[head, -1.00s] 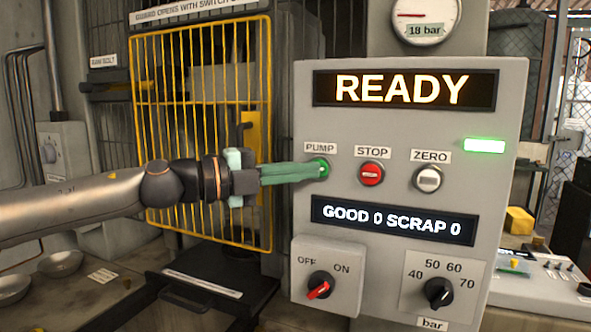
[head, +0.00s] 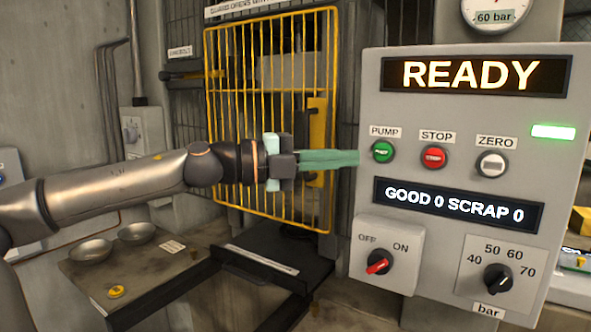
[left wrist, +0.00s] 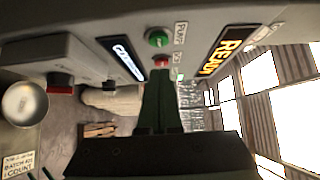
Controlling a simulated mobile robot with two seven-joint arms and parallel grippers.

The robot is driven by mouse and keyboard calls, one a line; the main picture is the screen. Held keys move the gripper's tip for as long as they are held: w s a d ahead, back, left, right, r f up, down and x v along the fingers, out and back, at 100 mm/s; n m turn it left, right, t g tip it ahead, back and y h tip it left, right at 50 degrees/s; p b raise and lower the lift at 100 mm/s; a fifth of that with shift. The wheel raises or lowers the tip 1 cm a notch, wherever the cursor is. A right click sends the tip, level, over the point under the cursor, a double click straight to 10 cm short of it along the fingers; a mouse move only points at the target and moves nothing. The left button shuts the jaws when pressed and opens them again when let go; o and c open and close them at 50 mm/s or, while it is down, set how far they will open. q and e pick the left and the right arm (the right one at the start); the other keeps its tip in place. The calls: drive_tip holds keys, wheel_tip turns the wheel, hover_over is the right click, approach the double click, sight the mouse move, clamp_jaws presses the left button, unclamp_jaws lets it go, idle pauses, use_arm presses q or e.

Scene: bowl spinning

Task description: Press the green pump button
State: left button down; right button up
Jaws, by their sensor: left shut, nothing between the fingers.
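The green PUMP button (head: 382,152) is on the grey control panel (head: 365,195), left of the red STOP button (head: 434,157) and the white ZERO button (head: 491,164). My left gripper (head: 357,159) is shut and empty, its green fingers pointing right at the panel. In the head view its tips end a little left of the PUMP button, apart from it. In the left wrist view the green button (left wrist: 158,38) shows uncovered above the fingertips (left wrist: 161,72), and the red button lies just beyond the tips. My right gripper is not in view.
The display reads READY (head: 470,75), and a lower one reads GOOD 0 SCRAP 0 (head: 456,205). An OFF/ON switch (head: 379,262) and a bar dial (head: 497,279) sit below. A yellow guard (head: 240,100) stands behind my arm. Two metal bowls (head: 90,250) rest at lower left.

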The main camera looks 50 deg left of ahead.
use_arm(q)
drive_tip(key=b+v, duration=0.3)
drive_tip(key=v, duration=0.4)
drive_tip(key=shift+s, duration=0.2)
drive_tip(key=shift+d, duration=0.1)
idle(0.5)
drive_tip(key=shift+r, duration=0.15)
